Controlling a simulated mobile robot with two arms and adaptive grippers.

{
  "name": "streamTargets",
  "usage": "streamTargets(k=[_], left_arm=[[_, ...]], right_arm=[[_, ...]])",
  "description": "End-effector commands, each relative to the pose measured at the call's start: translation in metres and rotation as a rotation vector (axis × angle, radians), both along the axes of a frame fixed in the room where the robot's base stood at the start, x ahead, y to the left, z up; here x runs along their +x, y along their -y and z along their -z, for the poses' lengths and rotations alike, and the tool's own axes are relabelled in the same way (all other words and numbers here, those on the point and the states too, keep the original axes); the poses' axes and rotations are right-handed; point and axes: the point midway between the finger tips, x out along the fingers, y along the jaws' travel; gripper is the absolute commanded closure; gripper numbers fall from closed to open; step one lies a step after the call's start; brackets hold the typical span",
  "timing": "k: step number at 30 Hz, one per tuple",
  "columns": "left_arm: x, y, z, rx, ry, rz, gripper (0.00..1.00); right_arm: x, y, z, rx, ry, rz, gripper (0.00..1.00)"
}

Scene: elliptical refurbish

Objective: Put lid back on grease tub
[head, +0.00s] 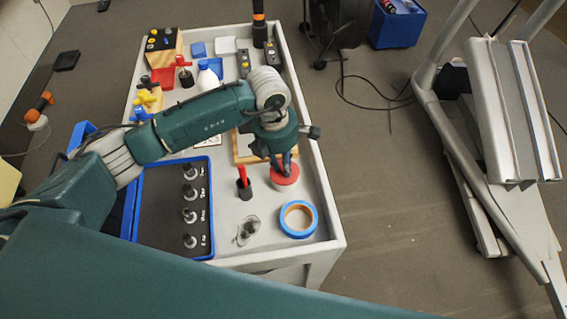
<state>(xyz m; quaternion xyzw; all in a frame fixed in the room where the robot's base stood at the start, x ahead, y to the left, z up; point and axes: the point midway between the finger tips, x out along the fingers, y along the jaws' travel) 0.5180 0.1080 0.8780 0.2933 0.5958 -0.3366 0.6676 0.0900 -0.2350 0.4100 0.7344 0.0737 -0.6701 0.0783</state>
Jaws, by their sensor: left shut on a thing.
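A round red lid (287,178) shows on the right side of the cart top, directly under my left gripper (284,168). My left gripper points down and is shut on the lid. The gripper and wrist hide part of the lid's far side. My right gripper is not in view.
A black holder with a red-handled tool (243,182) stands just left of the lid. Bottles and small boxes crowd the far end.

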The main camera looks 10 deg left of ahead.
Motion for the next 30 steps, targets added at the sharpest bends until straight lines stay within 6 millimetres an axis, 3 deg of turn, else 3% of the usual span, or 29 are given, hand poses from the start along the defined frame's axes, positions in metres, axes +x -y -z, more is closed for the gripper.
streamTargets(k=[10,11,13,20,23,30], left_arm=[[0.0001,-0.0002,-0.0004,0.001,0.001,0.000,0.98],[0.0002,-0.0001,-0.0004,0.001,0.001,0.001,0.75],[0.0003,-0.0001,-0.0004,0.001,0.001,0.001,0.61],[0.0001,-0.0002,-0.0003,0.001,0.001,0.001,0.59],[0.0001,-0.0002,-0.0003,0.001,0.001,0.001,0.40],[0.0001,-0.0002,-0.0003,0.001,0.001,0.001,0.40]], right_arm=[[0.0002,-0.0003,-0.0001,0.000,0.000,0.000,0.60],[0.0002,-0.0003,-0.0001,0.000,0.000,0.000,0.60],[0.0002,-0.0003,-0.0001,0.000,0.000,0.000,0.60],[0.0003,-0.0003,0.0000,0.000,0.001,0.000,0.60],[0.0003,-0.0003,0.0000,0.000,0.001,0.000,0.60],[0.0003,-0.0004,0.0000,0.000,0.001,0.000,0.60]])
